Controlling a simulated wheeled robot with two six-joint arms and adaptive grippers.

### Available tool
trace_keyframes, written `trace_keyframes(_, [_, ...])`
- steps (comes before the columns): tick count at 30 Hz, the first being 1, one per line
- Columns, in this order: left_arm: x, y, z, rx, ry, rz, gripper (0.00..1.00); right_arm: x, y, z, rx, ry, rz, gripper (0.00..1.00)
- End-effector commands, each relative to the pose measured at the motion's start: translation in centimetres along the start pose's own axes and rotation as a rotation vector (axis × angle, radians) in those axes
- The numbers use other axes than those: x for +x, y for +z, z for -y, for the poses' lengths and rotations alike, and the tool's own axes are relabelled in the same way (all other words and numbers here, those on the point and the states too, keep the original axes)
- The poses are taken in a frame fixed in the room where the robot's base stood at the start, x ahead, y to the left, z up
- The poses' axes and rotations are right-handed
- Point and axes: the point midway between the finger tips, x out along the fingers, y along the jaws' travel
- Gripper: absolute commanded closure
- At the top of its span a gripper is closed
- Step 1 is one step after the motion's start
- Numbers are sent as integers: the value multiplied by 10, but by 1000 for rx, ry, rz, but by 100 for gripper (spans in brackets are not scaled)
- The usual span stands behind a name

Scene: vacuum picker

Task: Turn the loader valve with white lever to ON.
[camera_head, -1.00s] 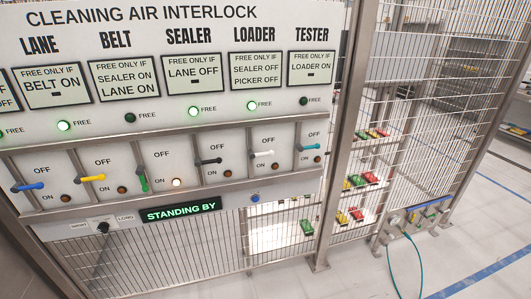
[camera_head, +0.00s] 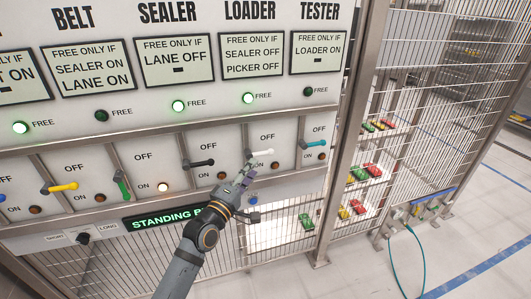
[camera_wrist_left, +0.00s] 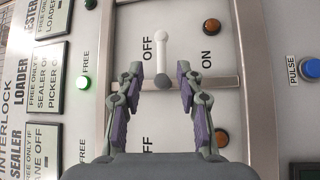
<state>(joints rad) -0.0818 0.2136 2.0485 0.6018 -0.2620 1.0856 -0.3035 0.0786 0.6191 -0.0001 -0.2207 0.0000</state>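The loader valve's white lever (camera_head: 262,153) lies roughly level in the head view, beside the word OFF and above ON. In the left wrist view the white lever (camera_wrist_left: 161,52) is just beyond and between the fingertips, with no contact visible. My left gripper (camera_head: 249,170) is in front of the loader valve; in the left wrist view the gripper (camera_wrist_left: 160,78) is open and empty. The loader's ON lamp (camera_wrist_left: 211,26) looks unlit. The loader's FREE lamp (camera_head: 249,98) glows green. My right gripper is not in view.
A black lever (camera_head: 198,163) is left of the loader valve and a teal lever (camera_head: 314,143) is right of it. A metal rail (camera_head: 230,126) runs above the levers. A blue PULSE button (camera_wrist_left: 311,68) is below the valve row. Mesh fencing stands at right.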

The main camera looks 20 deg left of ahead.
Motion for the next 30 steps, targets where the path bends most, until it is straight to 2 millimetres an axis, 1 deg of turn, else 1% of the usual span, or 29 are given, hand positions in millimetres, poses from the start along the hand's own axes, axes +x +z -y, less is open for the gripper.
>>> trace_keyframes(3, [23, 0, 0, -5, 6, -1, 64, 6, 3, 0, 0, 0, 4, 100])
trace_keyframes(9, [66, 0, -1, -3, 3, 0, 64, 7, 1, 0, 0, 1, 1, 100])
trace_keyframes(13, [85, 0, 0, 0, 1, 0, 64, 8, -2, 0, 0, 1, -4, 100])
trace_keyframes(15, [91, 0, 0, -1, 0, 0, 64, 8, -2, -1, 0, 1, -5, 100])
trace_keyframes(18, [95, 0, 0, 1, 0, 1, 64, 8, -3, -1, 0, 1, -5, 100])
trace_keyframes(25, [96, 0, 1, 1, -1, 1, 64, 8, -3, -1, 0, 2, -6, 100])
trace_keyframes(30, [96, 0, 1, 1, -1, 0, 87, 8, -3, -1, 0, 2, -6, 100])
